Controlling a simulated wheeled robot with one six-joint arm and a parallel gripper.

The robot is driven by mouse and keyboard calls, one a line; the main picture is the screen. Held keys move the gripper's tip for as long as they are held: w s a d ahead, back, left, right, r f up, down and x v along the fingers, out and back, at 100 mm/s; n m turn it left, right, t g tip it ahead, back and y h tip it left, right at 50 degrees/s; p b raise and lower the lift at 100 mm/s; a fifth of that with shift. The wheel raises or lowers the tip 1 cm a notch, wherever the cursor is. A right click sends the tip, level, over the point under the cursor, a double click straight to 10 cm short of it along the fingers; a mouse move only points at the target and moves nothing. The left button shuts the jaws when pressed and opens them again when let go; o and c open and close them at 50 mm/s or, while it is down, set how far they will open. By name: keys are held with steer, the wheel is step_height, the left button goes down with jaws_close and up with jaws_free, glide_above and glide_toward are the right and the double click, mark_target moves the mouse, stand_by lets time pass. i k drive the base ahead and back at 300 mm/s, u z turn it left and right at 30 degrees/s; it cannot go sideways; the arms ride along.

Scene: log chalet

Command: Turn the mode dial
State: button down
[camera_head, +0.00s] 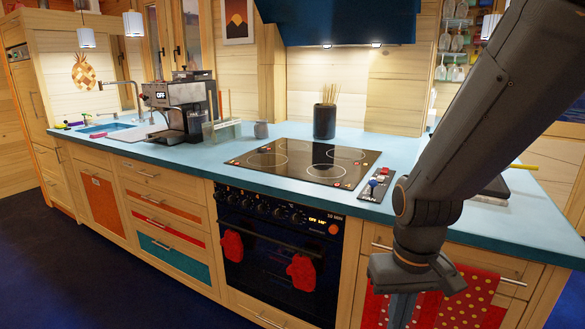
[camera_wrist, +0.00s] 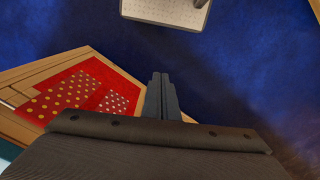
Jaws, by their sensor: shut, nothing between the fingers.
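The black oven (camera_head: 268,270) is set in the cabinet front below the cooktop. A row of several round knobs (camera_head: 262,208) runs along its upper panel, beside a small lit display (camera_head: 316,220). I cannot tell which knob is the mode dial. My gripper (camera_head: 402,312) hangs pointing down in front of the counter, right of the oven and apart from the knobs. Its fingertips run past the bottom edge of the head view. In the wrist view my gripper (camera_wrist: 161,82) has its fingers together, empty, above the blue floor.
Two red oven mitts (camera_head: 301,272) hang on the oven front. A red dotted towel (camera_head: 465,305) hangs behind my gripper, and also shows in the wrist view (camera_wrist: 75,92). A fan control panel (camera_head: 376,184) lies on the counter right of the cooktop (camera_head: 305,162).

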mark_target(277, 213)
steer(key=z, duration=1.5)
steer(key=k, duration=0.35)
steer(key=u, duration=1.55)
